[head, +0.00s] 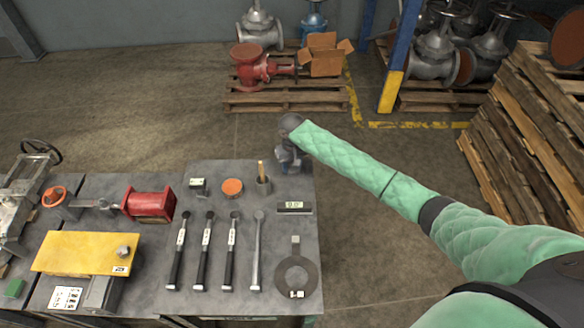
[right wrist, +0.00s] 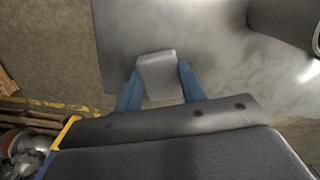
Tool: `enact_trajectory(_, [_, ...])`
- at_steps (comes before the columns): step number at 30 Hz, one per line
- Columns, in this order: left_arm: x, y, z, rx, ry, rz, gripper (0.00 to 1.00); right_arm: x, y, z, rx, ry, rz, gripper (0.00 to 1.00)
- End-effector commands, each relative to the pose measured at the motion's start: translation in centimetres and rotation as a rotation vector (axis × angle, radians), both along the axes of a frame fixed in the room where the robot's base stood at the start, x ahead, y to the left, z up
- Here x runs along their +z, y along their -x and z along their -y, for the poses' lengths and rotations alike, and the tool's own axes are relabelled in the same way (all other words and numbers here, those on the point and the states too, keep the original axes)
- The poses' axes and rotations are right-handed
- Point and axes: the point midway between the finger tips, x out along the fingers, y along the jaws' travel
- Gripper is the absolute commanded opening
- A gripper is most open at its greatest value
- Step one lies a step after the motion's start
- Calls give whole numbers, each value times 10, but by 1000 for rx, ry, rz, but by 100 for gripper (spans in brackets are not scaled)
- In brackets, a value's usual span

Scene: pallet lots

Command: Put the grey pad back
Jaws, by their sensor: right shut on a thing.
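The grey pad (right wrist: 158,78) is a small pale grey block with rounded edges, held between the blue fingers of my right gripper (right wrist: 160,74) in the right wrist view. The dark grey bench top (right wrist: 205,35) lies beyond it; I cannot tell whether the pad touches it. In the head view my right gripper (head: 288,162) is at the far right corner of the bench (head: 220,225), beside the cup. The pad is hidden or too small to make out there. My left gripper is not in view.
A digital gauge (head: 294,208), several long-handled tools (head: 206,250) and a ring-shaped tool (head: 296,275) lie in front. Pallets (head: 285,95) stand behind.

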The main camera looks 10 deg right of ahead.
Motion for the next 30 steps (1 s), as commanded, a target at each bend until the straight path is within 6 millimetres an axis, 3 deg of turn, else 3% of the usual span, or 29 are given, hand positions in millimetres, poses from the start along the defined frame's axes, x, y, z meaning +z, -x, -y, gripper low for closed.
enact_trajectory(13, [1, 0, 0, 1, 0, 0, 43, -3, 0, 0, 0, 0, 0, 19])
enact_trajectory(14, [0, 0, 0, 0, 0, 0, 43, -3, 0, 0, 0, 0, 0, 44])
enact_trajectory(17, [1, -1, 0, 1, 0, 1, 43, -3, 0, 0, 0, 0, 0, 62])
enact_trajectory(30, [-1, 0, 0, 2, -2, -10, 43, 7, -1, 0, 1, -1, 2, 62])
